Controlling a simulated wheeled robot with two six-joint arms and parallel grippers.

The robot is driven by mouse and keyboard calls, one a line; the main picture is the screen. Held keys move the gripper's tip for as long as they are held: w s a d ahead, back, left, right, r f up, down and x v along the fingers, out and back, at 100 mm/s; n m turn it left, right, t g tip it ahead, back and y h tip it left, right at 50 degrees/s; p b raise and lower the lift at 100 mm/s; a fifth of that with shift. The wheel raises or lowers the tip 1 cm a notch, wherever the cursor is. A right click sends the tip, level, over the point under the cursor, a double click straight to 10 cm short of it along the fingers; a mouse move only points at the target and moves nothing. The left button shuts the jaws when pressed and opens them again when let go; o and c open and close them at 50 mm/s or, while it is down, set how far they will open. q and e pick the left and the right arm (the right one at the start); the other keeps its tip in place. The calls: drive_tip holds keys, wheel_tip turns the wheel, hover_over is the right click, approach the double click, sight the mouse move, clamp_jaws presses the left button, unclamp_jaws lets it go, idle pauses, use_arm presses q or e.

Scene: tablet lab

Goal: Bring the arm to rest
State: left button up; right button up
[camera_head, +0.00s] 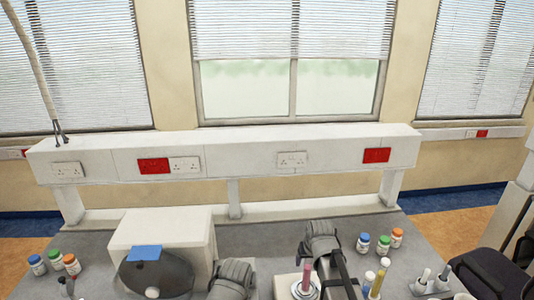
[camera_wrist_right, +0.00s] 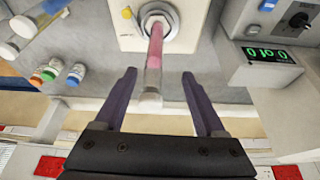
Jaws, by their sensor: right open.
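My right gripper (camera_wrist_right: 158,73) is open in the right wrist view, with its two dark fingers apart. A clear tube with pink contents (camera_wrist_right: 156,48) stands between the fingers, with visible gaps on both sides. The tube rises from a round socket on a white device (camera_wrist_right: 128,36). In the head view the dark grey right arm (camera_head: 322,238) is bent over the bench beside the pink tube (camera_head: 307,274); its fingers are hard to make out there. A grey ribbed part of my left arm (camera_head: 232,278) shows at the bottom edge; no left fingers are visible.
Colour-capped bottles (camera_head: 382,244) stand right of the right arm, with white-capped tubes (camera_head: 370,277) nearer. More bottles (camera_head: 54,263) stand far left. A white box-like machine (camera_head: 165,232) stands left of centre. In the wrist view a device with a green display (camera_wrist_right: 268,54) is at right.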

drive_tip(key=s+a+f+b, duration=0.2)
drive_tip(key=s+f+b, duration=0.1)
drive_tip(key=f, duration=0.1)
drive_tip(key=s+a+f+n+g+b, duration=0.1)
drive_tip(key=s+a+f+b, duration=0.2)
drive_tip(key=s+f+b, duration=0.1)
drive_tip(key=s+a+f+n+g+b, duration=0.1)
drive_tip(key=s+a+f+b, duration=0.2)
drive_tip(key=f, duration=0.2)
drive_tip(key=shift+s+a+b, duration=0.1)
drive_tip(key=shift+s+b, duration=0.15)
drive_tip(key=shift+b, duration=0.05)
use_arm(q)
wheel_tip(320, 180, down, 20)
drive_tip(key=b, duration=0.7)
drive_tip(key=shift+r, duration=0.25)
use_arm(e)
drive_tip(key=s+a+f+g, duration=0.1)
drive_tip(key=s+f, duration=0.1)
drive_tip(key=s, duration=0.1)
drive_tip(key=s+a+f+n, duration=0.1)
drive_tip(key=s+f, duration=0.2)
drive_tip(key=s+a+f+n+g+h, duration=0.1)
drive_tip(key=s+a+f, duration=0.1)
drive_tip(key=s, duration=0.1)
drive_tip(key=shift+s+f+g, duration=0.3)
drive_tip(key=shift+s+f, duration=0.1)
drive_tip(key=shift+c, duration=0.4)
